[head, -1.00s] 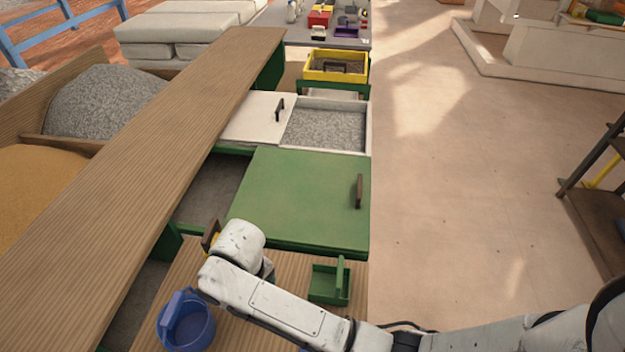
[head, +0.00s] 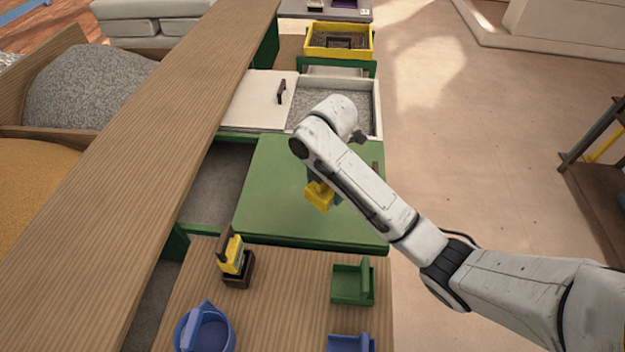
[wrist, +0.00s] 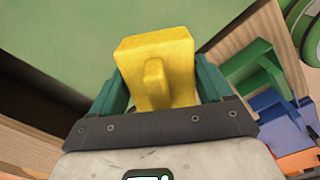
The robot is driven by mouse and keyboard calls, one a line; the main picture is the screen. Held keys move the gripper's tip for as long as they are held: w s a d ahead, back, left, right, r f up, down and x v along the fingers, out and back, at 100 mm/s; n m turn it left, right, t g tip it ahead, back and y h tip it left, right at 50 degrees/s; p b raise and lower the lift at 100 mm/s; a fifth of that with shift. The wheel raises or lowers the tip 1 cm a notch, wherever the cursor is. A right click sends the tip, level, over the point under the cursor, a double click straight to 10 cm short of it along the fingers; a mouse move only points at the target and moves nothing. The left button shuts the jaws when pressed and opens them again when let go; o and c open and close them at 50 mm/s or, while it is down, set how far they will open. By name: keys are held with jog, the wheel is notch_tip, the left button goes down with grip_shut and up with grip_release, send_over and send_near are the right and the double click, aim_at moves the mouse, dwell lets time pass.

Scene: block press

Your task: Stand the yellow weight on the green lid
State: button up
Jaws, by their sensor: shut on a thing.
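The yellow weight (head: 319,197) is in my gripper (head: 322,184), over the middle of the green lid (head: 275,190) in the head view. In the wrist view the weight (wrist: 180,62) is a yellow block with a raised knob, between the two teal fingers of my gripper (wrist: 158,88). I cannot tell whether its underside touches the lid. The lid is a flat green panel, and my arm hides part of it and most of its dark handle. Green lid surface (wrist: 60,35) also fills the upper left of the wrist view.
A yellow block with a brown handle (head: 232,256) stands on a dark base on the wooden top. Near it are a blue pot (head: 205,332), a green tray (head: 350,287) and a blue tray (head: 348,343).

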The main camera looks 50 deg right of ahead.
jog(key=s+d+r+n, duration=0.2)
jog(key=d+r+n, duration=0.1)
jog(key=d+n, duration=0.4)
jog(key=w+f+b, duration=0.2)
jog(key=w, duration=0.2)
jog(key=w+f+b, duration=0.1)
jog(key=w+f, duration=0.2)
jog(key=w, duration=0.1)
jog(key=w+f+b, duration=0.2)
jog(key=w+f, duration=0.1)
jog(key=w, duration=0.1)
jog(key=shift+b, duration=0.35)
jog(key=shift+w+f, duration=0.7)
jog(key=shift+f, duration=1.55)
jog(key=shift+f, duration=0.1)
jog(key=o, duration=1.5)
jog(key=shift+s+f, duration=0.1)
